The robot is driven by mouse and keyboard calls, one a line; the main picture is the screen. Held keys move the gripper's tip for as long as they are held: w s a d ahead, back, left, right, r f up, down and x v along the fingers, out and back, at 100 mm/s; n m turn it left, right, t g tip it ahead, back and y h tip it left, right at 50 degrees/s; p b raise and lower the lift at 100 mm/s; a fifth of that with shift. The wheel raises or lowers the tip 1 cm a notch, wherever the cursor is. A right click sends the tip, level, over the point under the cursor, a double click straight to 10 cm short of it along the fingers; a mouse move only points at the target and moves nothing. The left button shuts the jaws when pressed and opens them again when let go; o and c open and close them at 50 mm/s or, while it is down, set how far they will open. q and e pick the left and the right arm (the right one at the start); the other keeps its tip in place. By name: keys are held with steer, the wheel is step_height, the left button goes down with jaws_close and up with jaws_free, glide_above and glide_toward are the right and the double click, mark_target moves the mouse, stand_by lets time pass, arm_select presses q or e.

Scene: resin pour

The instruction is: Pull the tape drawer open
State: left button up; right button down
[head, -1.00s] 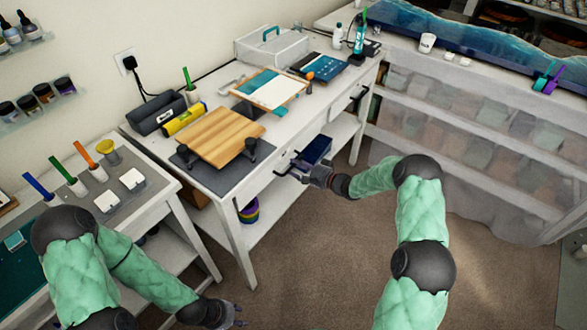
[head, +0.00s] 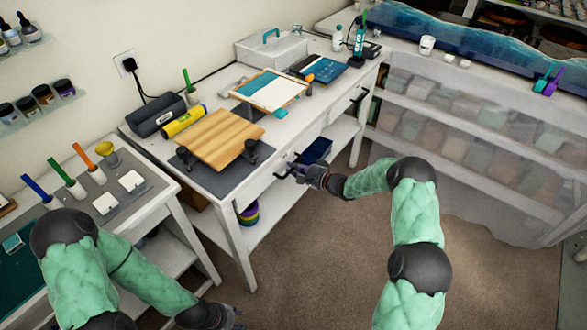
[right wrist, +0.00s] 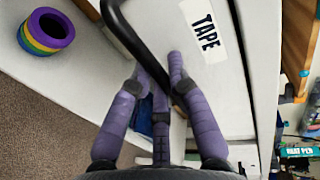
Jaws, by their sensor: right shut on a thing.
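The tape drawer's white front (right wrist: 215,75), with a "TAPE" label, fills the middle of the right wrist view; it is in the bench's front edge. Its black bar handle (right wrist: 125,30) runs between the fingers of my right gripper (right wrist: 160,75), which is shut on it. In the head view the right gripper (head: 297,170) is at the bench's front edge. Whether the drawer stands out from the bench is hard to see. My left gripper (head: 232,316) hangs low at the bottom edge, away from the bench; its fingers are too small to judge.
A wooden board (head: 222,138) lies on the bench (head: 205,180). Rolls of coloured tape (head: 249,214) and a dark blue bin (head: 317,151) are on the lower shelf. A second handle (head: 358,95) is further right. The brown floor in front is clear.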

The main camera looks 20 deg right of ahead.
steer(key=f+p+v, duration=0.2)
steer(key=p+v, duration=0.1)
steer(key=v, duration=0.8)
steer(key=s+f+p+v, duration=0.1)
steer(key=f+p+v, duration=0.1)
steer(key=v, duration=0.9)
steer(key=shift+s+d+f+p, duration=0.2)
steer(key=shift+d+f+p, duration=0.2)
steer(key=shift+p, duration=0.3)
steer(key=c, duration=1.2)
jaws_free()
steer(key=shift+o, duration=0.2)
steer(key=shift+d, duration=0.1)
steer(key=v, duration=1.2)
steer(key=shift+f, duration=0.1)
